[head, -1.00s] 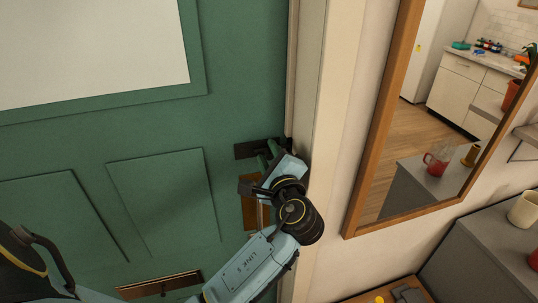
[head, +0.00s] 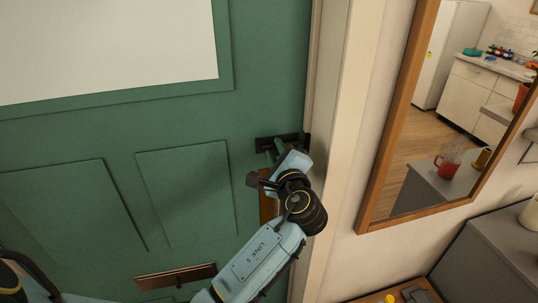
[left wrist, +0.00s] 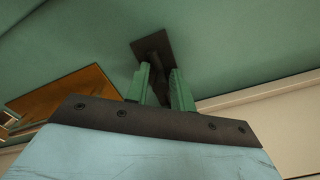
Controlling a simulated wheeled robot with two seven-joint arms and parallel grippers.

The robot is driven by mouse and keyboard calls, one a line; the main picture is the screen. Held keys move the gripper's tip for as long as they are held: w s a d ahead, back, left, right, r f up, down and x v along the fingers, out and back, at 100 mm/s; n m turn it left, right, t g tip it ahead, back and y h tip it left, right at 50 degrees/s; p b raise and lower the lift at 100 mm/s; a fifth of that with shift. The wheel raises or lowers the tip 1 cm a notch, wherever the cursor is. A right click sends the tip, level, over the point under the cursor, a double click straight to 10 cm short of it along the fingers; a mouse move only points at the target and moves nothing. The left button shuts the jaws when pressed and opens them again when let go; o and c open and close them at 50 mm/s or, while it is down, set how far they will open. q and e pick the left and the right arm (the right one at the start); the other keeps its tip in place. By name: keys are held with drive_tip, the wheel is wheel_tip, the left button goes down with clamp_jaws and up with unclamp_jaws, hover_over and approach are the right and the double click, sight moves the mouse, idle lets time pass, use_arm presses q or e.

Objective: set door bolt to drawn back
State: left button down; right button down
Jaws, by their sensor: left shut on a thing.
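The door bolt (head: 290,142) is a dark metal strip on the green door (head: 265,85), at its right edge beside the frame. My left gripper (head: 274,154) has its green fingers at the bolt, left of its middle. In the left wrist view the green fingers (left wrist: 160,88) stand on either side of a dark part of the bolt, below its dark plate (left wrist: 152,46), and are shut on it. The gripper body hides some of the bolt's lower side. My right gripper is not in view.
A brass plate (head: 267,207) sits on the door just below the bolt, partly behind my left arm. A brass letter slot (head: 176,277) is lower left. The pale door frame (head: 328,120) and a wood-framed mirror (head: 372,200) are to the right. A grey cabinet (head: 490,250) stands lower right.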

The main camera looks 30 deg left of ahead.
use_arm(q)
drive_tip(key=shift+a, duration=0.1)
drive_tip(key=c, duration=1.5)
unclamp_jaws()
drive_tip(key=shift+a, duration=0.1)
drive_tip(key=shift+o, duration=0.2)
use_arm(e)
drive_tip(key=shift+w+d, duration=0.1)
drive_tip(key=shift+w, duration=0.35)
